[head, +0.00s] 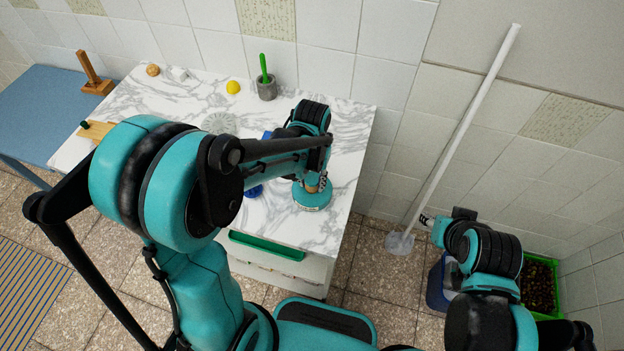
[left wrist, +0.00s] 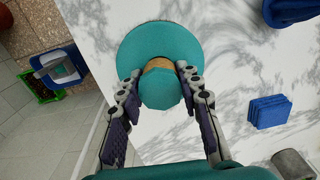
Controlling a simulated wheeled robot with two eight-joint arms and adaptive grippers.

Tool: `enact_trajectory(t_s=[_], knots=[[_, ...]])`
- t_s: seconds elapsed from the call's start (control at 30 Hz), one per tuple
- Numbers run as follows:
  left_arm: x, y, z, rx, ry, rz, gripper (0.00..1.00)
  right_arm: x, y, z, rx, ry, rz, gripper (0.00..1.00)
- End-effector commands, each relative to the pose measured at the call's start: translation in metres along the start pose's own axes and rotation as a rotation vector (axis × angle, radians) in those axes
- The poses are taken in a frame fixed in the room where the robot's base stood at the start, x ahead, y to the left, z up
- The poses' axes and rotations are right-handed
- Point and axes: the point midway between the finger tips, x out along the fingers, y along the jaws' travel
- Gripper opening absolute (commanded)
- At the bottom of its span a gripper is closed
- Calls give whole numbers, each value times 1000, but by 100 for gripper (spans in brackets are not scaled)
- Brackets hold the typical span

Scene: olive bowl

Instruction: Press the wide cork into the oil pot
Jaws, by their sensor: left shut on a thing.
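The oil pot (head: 312,203) is a round teal vessel on the marble counter, near its right front. In the left wrist view its broad teal top (left wrist: 140,42) lies just beyond my fingers. My left gripper (head: 314,180) is directly over the pot, pointing down. In the left wrist view, the left gripper (left wrist: 160,80) is shut on the wide cork (left wrist: 162,90), which has a rounded teal knob and a tan band. The cork overlaps the pot's middle; I cannot tell how deep it sits. My right gripper (head: 430,222) is off the counter at the right, and its fingers are unclear.
A grey mortar with a green pestle (head: 264,66), a lemon (head: 233,87) and a glass dish (head: 218,122) stand farther back. A white pole (head: 465,125) leans at the right by a green planter (head: 541,285).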

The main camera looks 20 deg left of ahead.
Motion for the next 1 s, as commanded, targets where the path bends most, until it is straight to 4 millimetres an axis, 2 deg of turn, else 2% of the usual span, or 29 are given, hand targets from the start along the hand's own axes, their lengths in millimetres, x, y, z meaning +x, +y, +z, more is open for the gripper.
enact_trajectory(t_s=[0.37,0.4,0.47,0.5,0.83,1.0], knots=[[10,0,0,0,0,0,15,7,0,5,0,0,0,40],[10,0,0,0,0,0,39,7,0,5,0,0,0,40],[10,0,0,0,0,0,55,7,0,5,0,0,0,40],[9,0,0,0,0,0,58,6,0,5,0,0,0,40],[6,0,0,0,0,0,58,6,0,5,0,0,0,40],[-17,0,0,0,0,0,58,6,0,5,0,0,0,40]])
